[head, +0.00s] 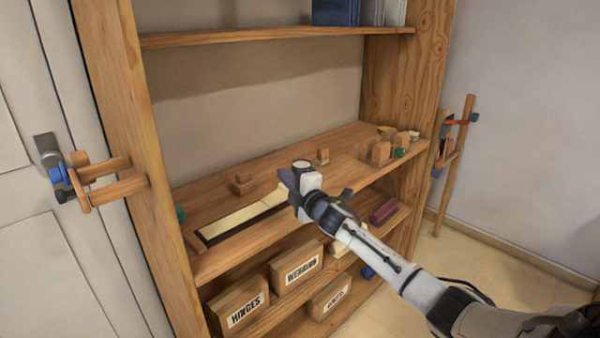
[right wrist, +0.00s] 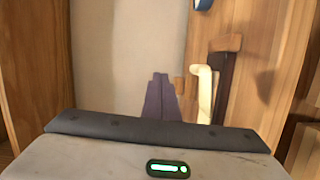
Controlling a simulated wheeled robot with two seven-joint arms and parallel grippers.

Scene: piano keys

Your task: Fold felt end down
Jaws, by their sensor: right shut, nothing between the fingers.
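A pale cream strip (head: 240,215), which looks like the felt, lies along a dark strip (head: 212,236) on the middle shelf. Its right end looks raised beside my right gripper (head: 284,178), though the fingers and wrist partly hide it. In the right wrist view, the cream strip (right wrist: 203,95) has a bent end and runs beside the dark strip (right wrist: 223,85). My right gripper (right wrist: 160,78) is shut and empty there, left of the cream strip. I cannot tell whether it touches the strip. My left gripper is not in view.
Several blocks (head: 380,152) crowd the shelf's right end. Labelled boxes (head: 297,266) fill the shelf below. An upper shelf (head: 270,35) spans above. The back middle of the shelf is clear.

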